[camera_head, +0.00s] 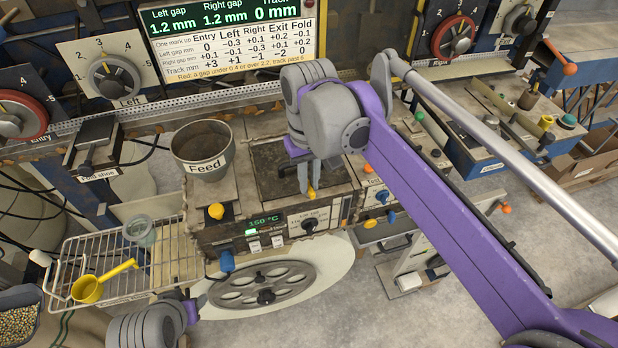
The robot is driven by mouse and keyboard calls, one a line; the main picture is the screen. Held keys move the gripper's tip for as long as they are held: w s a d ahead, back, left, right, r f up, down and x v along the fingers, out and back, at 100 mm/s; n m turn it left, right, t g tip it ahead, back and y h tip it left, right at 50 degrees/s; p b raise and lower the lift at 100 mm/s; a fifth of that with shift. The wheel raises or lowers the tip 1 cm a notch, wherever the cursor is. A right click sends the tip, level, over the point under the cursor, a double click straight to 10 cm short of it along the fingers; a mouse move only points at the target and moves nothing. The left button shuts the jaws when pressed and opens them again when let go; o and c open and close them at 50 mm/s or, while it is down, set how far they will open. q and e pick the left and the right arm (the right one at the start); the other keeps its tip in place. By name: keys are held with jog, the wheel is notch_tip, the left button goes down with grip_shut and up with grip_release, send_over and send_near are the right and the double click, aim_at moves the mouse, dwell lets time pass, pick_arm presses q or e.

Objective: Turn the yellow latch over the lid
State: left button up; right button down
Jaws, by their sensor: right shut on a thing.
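The yellow latch (311,194) is at the front edge of a dark square plate on the machine, which looks like the lid (268,170). My right gripper (309,188) reaches down from above, shut on the yellow latch. The fingers hide part of the latch, so its exact angle is hard to tell. My wrist covers the back right of the plate. Part of my left arm shows at the bottom left; its gripper fingers do not show.
A Feed pot (203,150) stands left of the plate, with a yellow knob (215,211) in front of it. A wire rack (110,262) with a yellow scoop (88,289) is at left. A control panel with a temperature display (263,219) and a spoked wheel (264,287) are below.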

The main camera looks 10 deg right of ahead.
aim_at(309, 185)
jog(key=shift+m, duration=0.7)
jog(key=c, duration=0.9)
grip_release()
notch_tip(309, 185, up, 11)
jog(key=shift+f+p, duration=0.1)
jog(key=shift+p, duration=0.3)
